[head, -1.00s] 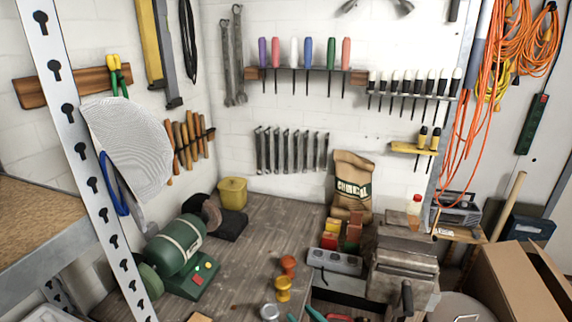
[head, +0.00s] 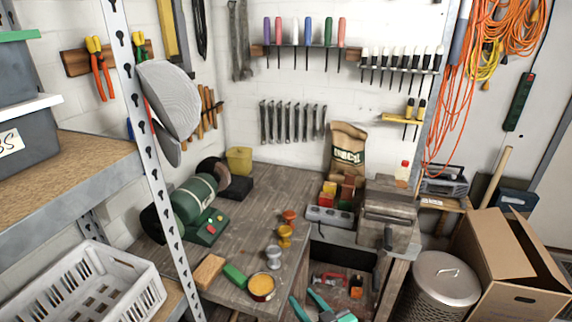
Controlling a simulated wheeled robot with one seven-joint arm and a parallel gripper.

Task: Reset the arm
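My gripper and arm are not in view. The wooden workbench (head: 262,190) stands against the white wall in the middle of the head view. A bench vise (head: 388,212) is at its right end. A green bench grinder (head: 195,203) is at its left side.
A metal shelf post (head: 150,170) and shelf board (head: 70,190) stand close on the left, with a white crate (head: 85,285) below. Small cups, a wood block (head: 209,271) and a tin (head: 261,287) sit near the bench's front edge. A metal bin (head: 440,285) and cardboard box (head: 515,265) stand right.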

